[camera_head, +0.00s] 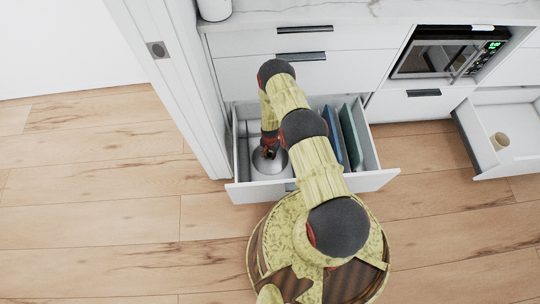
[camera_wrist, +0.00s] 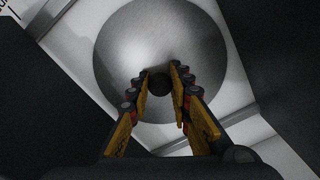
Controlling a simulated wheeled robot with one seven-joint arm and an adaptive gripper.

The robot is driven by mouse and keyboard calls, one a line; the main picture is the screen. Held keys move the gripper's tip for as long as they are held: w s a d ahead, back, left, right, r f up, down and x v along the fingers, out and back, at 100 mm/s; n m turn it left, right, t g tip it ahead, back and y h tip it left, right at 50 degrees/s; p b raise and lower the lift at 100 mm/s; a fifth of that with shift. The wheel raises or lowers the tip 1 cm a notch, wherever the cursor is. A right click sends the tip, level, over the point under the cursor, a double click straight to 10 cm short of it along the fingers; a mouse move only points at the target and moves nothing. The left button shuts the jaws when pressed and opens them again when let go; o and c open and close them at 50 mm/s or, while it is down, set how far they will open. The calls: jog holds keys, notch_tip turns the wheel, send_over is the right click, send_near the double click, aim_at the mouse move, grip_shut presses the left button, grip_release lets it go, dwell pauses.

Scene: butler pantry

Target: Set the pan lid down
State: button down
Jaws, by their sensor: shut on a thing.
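The pan lid (camera_head: 266,166) is a round grey metal disc in the left part of the open drawer (camera_head: 262,190). In the wrist view the lid (camera_wrist: 130,45) fills the upper middle, with its dark round knob (camera_wrist: 158,83) between my fingers. My gripper (camera_wrist: 160,88) is shut on that knob, and in the head view my gripper (camera_head: 270,150) points down into the drawer. Whether the lid touches the drawer floor cannot be told. My arm hides the middle of the drawer.
Blue and green upright panels (camera_head: 349,136) stand in the drawer's right part. A second open drawer (camera_head: 490,155) at the right holds a small beige cup (camera_head: 500,141). A microwave (camera_head: 445,57) sits above. Wooden floor (camera_head: 110,200) is clear at the left.

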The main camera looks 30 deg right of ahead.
jog(key=shift+r, duration=0.1)
jog(key=c, duration=1.6)
grip_release()
